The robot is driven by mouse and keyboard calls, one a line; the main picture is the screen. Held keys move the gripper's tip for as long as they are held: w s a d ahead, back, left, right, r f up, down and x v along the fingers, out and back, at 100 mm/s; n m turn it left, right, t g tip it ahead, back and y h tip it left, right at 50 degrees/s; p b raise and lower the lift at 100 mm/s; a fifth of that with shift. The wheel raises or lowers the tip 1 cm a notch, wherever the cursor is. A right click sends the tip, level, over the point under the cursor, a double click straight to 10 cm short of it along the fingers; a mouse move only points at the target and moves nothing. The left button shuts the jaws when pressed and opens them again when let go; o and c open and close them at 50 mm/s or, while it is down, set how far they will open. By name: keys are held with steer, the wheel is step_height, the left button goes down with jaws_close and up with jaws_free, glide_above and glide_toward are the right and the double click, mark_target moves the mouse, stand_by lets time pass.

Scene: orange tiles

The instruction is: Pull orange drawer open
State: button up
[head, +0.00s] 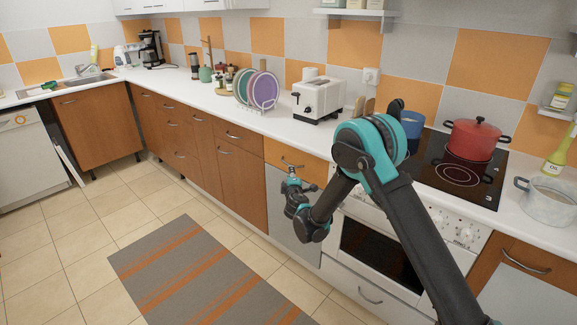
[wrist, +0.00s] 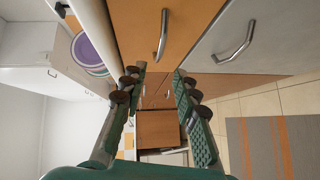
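The orange drawer (head: 275,150) sits under the white countertop, above a light grey cabinet front, and looks closed. Its metal handle (head: 291,163) shows just beyond my gripper (head: 299,181). In the wrist view the orange drawer front (wrist: 185,28) fills the upper middle, and its curved handle (wrist: 163,36) lies ahead of the fingertips, roughly in line with the gap between them. My gripper (wrist: 159,76) is open, with nothing between its fingers. I see no finger touching the handle. My arm hides part of the cabinets to the right in the head view.
The oven (head: 380,250) stands right of the drawer, with a red pot (head: 473,138) on the hob above. A toaster (head: 318,98) and a plate rack with plates (head: 262,92) stand on the counter. The floor has a striped rug (head: 200,275) and is otherwise clear.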

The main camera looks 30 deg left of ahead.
steer(key=x, duration=1)
steer(key=shift+w+a, duration=0.25)
steer(key=shift+w, duration=0.1)
jaws_close()
